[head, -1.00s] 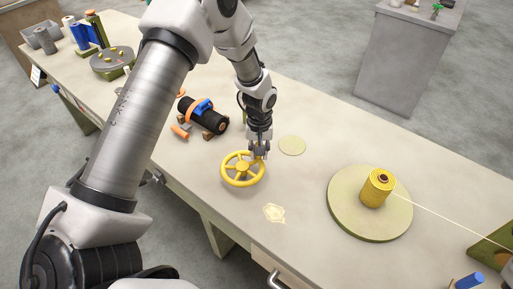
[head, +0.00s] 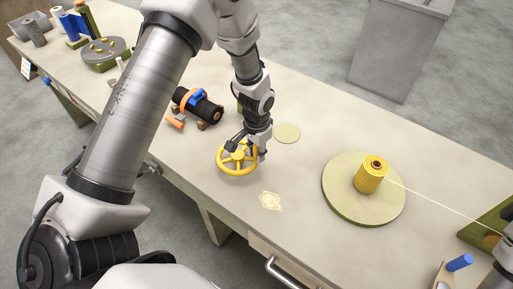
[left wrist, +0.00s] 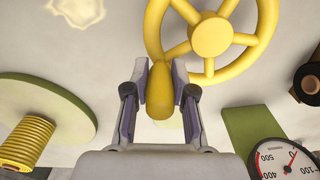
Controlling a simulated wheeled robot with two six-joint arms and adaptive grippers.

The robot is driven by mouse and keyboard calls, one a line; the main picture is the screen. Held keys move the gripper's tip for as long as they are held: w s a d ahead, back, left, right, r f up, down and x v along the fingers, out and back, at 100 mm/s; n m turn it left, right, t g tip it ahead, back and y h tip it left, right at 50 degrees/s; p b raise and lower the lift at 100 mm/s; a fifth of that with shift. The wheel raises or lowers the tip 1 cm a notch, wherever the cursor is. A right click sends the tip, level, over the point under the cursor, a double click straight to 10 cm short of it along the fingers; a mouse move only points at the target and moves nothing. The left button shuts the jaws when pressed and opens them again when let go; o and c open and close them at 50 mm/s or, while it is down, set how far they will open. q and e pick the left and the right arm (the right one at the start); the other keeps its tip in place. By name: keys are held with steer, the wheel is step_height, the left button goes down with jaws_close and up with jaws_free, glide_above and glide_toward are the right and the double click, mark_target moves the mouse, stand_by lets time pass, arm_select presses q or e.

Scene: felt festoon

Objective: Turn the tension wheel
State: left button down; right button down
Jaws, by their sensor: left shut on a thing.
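The yellow tension wheel (head: 224,167) has a round rim and several spokes and sits low over the worktable. In the left wrist view its hub (left wrist: 211,37) is at top right, and its yellow handle knob (left wrist: 160,95) points toward me from the rim. My left gripper (head: 248,152) reaches down over the wheel's upper right side and hides part of it. In the left wrist view its two fingers (left wrist: 160,85) are shut on the handle knob, one on each side.
Right of the wheel, a yellow spool (head: 371,176) stands on a round green disc (head: 350,208), with a thread running right. A black roller with orange and blue bands (head: 200,108) lies behind left. A dial gauge (left wrist: 282,160) shows at lower right of the wrist view.

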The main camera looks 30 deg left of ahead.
arm_select(q)
steer(key=shift+s+f+m, duration=0.2)
steer(key=shift+s+m, duration=0.1)
steer(key=shift+s, duration=0.05)
steer(key=c, duration=1.3)
jaws_free()
steer(key=shift+d, duration=0.1)
steer(key=o, duration=0.3)
steer(key=shift+w, duration=0.1)
steer(key=shift+o, duration=0.2)
steer(key=shift+w, duration=0.2)
step_height(320, 180, up, 12)
steer(key=shift+w, duration=0.1)
